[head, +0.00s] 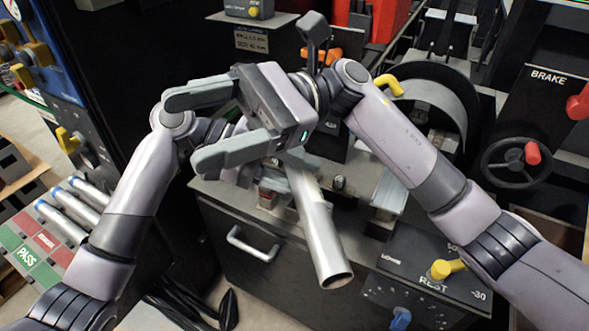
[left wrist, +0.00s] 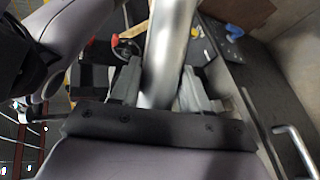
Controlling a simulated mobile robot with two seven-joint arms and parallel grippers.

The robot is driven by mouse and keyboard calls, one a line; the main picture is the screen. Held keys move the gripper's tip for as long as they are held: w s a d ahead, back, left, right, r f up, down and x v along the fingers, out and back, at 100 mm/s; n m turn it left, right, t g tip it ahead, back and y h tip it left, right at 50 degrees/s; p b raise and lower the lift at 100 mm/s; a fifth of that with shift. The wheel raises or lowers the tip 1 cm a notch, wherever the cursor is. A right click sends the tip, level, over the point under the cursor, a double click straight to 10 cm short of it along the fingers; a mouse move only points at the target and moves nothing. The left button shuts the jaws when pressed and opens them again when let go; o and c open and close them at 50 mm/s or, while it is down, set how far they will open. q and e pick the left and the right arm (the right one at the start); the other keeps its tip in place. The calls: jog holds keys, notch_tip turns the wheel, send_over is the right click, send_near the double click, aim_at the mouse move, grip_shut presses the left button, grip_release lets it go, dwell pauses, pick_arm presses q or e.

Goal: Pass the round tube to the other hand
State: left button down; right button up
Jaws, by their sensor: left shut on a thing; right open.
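The round tube is a silver, hollow metal tube (head: 322,240), tilted, with its open end toward me in the head view. My left gripper (head: 293,158) is shut on it near its upper part and is mostly hidden behind my right gripper. In the left wrist view the tube (left wrist: 168,48) runs up between the two fingers of my left gripper (left wrist: 160,92). My right gripper (head: 187,130) is open, its two grey fingers pointing left and apart. Its body passes in front of the tube's upper end, which I cannot see.
A dark cabinet with a metal handle (head: 252,244) stands below the tube. A control box with a yellow knob (head: 447,268) is at lower right, near a handwheel (head: 517,163). Several silver tubes (head: 72,213) lie at left beside green and red PASS panels (head: 27,253).

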jog(key=w+d+f+m+t+y, duration=0.2)
jog(key=w+d+f+m+t, duration=0.25)
jog(key=m+t, duration=0.5)
jog(key=w+d+f+m+t+y, duration=0.1)
jog(key=w+d+f+m+t, duration=0.2)
jog(key=d+m+t, duration=0.6)
jog(key=w+d+f+m+t+y, duration=0.25)
jog(key=m+t, duration=0.55)
jog(key=m, duration=0.5)
jog(key=s+d+f+m+t+h, duration=0.1)
jog(key=d+f+m+t+h, duration=0.35)
jog(key=f+m+h, duration=1.25)
jog(key=s+d+f+m+g+h, duration=0.1)
jog(key=s+d+f+m+g, duration=0.2)
jog(key=s+f+m+g, duration=0.2)
jog(key=s+d+f+m+g+h, duration=0.1)
jog(key=s+d+f+m+g, duration=0.2)
jog(key=s+f+m+g, duration=0.2)
jog(key=s+f+m, duration=0.3)
jog(key=s+f, duration=0.4)
jog(key=shift+d+f+m, duration=0.3)
jog(key=shift+f+m, duration=0.05)
